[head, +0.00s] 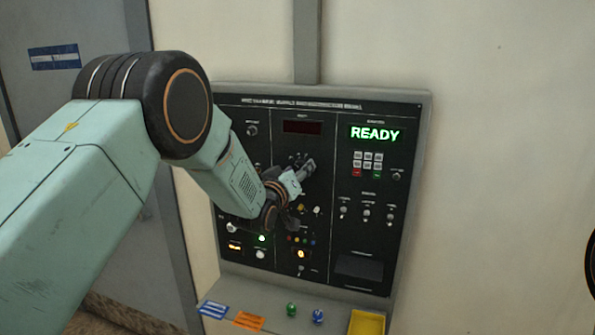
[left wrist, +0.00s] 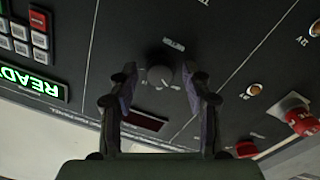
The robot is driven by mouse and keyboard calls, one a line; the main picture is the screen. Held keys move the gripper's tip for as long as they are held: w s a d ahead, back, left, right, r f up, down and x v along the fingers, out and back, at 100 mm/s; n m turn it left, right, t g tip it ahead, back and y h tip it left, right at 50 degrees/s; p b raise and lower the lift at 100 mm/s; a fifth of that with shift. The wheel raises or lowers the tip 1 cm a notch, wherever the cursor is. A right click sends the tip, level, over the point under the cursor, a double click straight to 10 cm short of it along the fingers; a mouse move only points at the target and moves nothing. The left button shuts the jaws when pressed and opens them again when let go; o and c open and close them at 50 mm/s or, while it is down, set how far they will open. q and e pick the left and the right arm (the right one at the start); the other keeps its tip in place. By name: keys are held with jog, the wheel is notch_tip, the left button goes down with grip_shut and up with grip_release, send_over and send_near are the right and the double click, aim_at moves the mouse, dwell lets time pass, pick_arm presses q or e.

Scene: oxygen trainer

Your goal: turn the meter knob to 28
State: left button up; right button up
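The meter knob (left wrist: 160,77) is a small round dark knob with a pale pointer mark and a small label beside it in the left wrist view. My left gripper (left wrist: 164,92) is open. Its two dark fingers stand on either side of the knob, with a gap visible on each side; I cannot tell whether they reach its depth. The knob's exact reading is too small to tell. My right gripper is out of view.
A green READY display (head: 375,134) and a keypad (head: 367,160) are at the panel's upper right. Several small switches and lit lamps lie below the gripper.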

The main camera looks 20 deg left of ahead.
pick_arm(q)
jog(key=shift+w+a, duration=0.1)
jog(key=c, duration=0.3)
grip_shut()
jog(key=m+b, duration=0.2)
jog(key=m, duration=0.2)
jog(key=shift+m+b, duration=0.95)
jog(key=shift+m, duration=0.85)
jog(key=shift+o, duration=2.2)
grip_release()
jog(key=shift+r, duration=0.1)
